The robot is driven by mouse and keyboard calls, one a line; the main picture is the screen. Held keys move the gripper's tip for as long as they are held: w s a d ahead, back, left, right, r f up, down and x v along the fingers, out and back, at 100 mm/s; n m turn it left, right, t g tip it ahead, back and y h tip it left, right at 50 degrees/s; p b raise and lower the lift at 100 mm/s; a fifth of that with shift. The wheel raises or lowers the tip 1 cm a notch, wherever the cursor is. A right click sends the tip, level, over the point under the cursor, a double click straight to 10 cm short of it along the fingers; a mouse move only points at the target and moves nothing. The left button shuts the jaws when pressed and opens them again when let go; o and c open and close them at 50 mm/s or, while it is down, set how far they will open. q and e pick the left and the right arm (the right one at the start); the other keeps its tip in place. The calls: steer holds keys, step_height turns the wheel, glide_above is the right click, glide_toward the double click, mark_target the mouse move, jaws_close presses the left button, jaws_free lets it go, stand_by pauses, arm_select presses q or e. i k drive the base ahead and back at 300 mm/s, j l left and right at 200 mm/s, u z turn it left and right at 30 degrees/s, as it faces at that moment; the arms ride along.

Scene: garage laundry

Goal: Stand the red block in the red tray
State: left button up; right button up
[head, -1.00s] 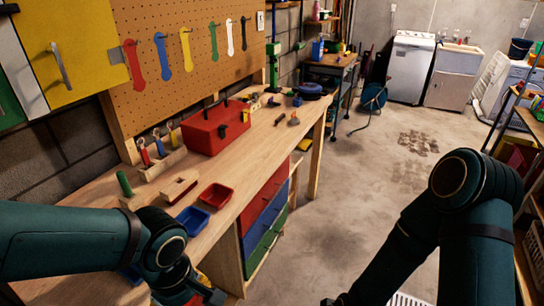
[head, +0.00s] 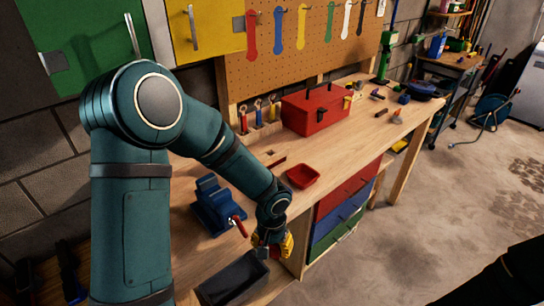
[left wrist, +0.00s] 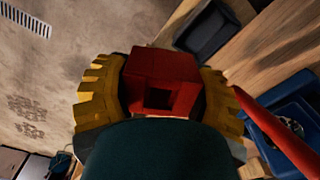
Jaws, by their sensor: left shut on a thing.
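My left gripper (head: 272,248) is beyond the bench's front edge in the head view, low beside the vise. In the left wrist view its yellow fingers are shut on the red block (left wrist: 162,66), which has a dark square opening in its near face. In the head view the gripper mostly hides the block. The small red tray (head: 303,176) sits on the bench near its front edge, farther along than the gripper, and looks empty. The gripper and block are apart from it. My right gripper is out of view.
A blue vise (head: 215,205) with a red handle is close left of my gripper. A black bin (head: 234,280) lies below it. A red toolbox (head: 315,110) stands behind the red tray.

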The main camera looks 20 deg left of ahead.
mark_target(301, 180)
steer(key=k+j+u, duration=0.15)
steer(key=u, duration=0.2)
steer(key=k+j+u, duration=0.2)
steer(key=u, duration=0.15)
steer(key=k+j+u, duration=0.15)
steer(key=j+u, duration=0.2)
